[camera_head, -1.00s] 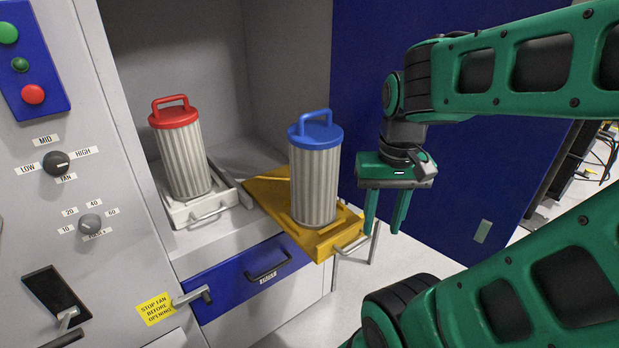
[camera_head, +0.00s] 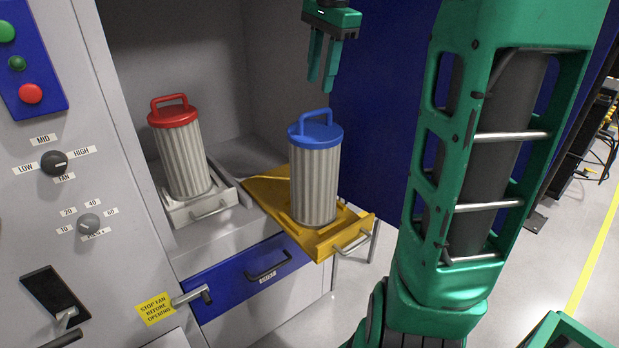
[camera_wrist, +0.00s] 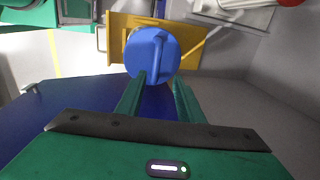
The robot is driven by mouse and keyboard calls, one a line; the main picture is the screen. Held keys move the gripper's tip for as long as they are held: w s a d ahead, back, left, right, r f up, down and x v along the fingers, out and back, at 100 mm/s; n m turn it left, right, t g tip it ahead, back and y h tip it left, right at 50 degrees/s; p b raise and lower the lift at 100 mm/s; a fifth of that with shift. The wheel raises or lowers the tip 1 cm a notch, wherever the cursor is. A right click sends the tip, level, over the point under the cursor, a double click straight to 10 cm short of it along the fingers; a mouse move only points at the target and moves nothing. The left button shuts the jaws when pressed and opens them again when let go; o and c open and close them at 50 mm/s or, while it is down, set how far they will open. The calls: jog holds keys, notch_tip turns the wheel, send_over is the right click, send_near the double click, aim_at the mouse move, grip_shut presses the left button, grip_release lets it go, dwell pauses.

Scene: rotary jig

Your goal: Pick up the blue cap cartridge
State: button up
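The blue cap cartridge (camera_head: 315,172) stands upright on a yellow pull-out tray (camera_head: 346,238). It has a ribbed grey body and a blue lid with a loop handle on top. My gripper (camera_head: 321,88) is above the cartridge in the head view, pointing down, its fingers apart with nothing between them. In the wrist view, the blue cap (camera_wrist: 152,54) shows just beyond the fingertips of my gripper (camera_wrist: 158,78). I cannot tell the exact gap between fingertips and handle.
A red cap cartridge (camera_head: 183,152) stands on a white tray (camera_head: 209,207) inside the cabinet, left of the blue one. A blue drawer (camera_head: 246,278) is below. A control panel (camera_head: 60,170) is at the left. A blue panel (camera_head: 385,130) is behind at the right.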

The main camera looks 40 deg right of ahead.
aim_at(316, 115)
jog(key=f, duration=0.3)
jog(key=shift+w+f, duration=0.5)
jog(key=shift+f, duration=1.35)
jog(key=shift+w+f, duration=0.15)
jog(key=shift+f, duration=1.4)
jog(key=shift+f, duration=0.2)
grip_shut()
